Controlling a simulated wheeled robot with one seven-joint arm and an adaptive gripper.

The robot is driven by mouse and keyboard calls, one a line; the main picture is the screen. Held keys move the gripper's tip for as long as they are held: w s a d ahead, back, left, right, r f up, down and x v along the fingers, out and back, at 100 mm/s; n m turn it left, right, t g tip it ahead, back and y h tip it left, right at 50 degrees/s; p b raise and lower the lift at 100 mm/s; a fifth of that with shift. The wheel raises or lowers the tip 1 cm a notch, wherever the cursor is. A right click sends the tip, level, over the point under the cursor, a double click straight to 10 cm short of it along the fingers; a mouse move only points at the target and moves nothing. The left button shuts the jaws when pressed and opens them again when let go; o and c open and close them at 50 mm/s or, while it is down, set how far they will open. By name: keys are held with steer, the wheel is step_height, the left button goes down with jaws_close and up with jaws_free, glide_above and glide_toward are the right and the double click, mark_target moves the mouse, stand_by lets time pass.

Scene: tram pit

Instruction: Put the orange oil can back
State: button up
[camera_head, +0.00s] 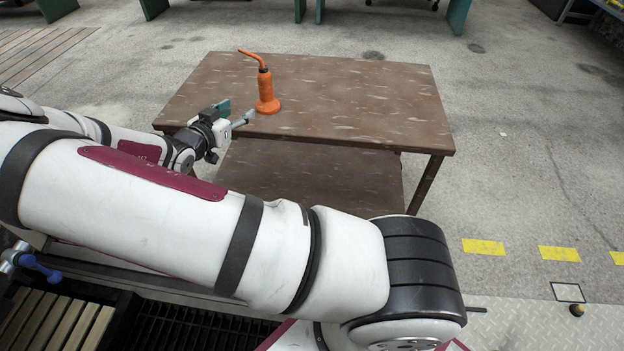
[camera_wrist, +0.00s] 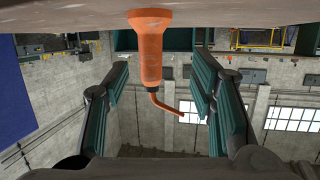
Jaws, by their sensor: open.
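The orange oil can (camera_head: 267,93) stands upright on the brown table (camera_head: 360,100), near its left front part, with its bent spout pointing up and left. My gripper (camera_head: 236,113) is at the table's front left edge, just left of the can. It is open and empty. In the wrist view, which is upside down, the can (camera_wrist: 150,50) shows beyond and between the two open fingers (camera_wrist: 160,105), somewhat nearer the left finger. The fingers look apart from the can.
The table has a lower shelf (camera_head: 310,185). Its top is otherwise bare, with free room right of the can. Yellow floor marks (camera_head: 483,247) lie at the right. A slatted wooden grating (camera_head: 50,320) is at the lower left.

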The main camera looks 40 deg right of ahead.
steer(key=s+a+r+n+y, duration=0.1)
steer(key=s+a+n+y, duration=0.1)
steer(key=a+y, duration=0.85)
steer(key=s+a+r+n+g+y, duration=0.2)
steer(key=s+a+r+n+y, duration=0.4)
steer(key=s+a+r, duration=0.5)
steer(key=s+r+n+g, duration=0.1)
steer(key=s+r+n, duration=0.15)
steer(key=s, duration=0.55)
steer(key=s+r+n+g, duration=0.1)
steer(key=s+r, duration=0.3)
steer(key=s, duration=0.5)
steer(key=s+d+g+h, duration=0.1)
steer(key=s+d, duration=0.2)
steer(key=s, duration=0.4)
steer(key=s+d+n+g+h, duration=0.1)
steer(key=s+d+h, duration=0.1)
steer(key=s+d, duration=0.2)
steer(key=s, duration=0.3)
steer(key=shift+s+r, duration=0.25)
steer(key=shift+s, duration=0.05)
steer(key=shift+n, duration=0.25)
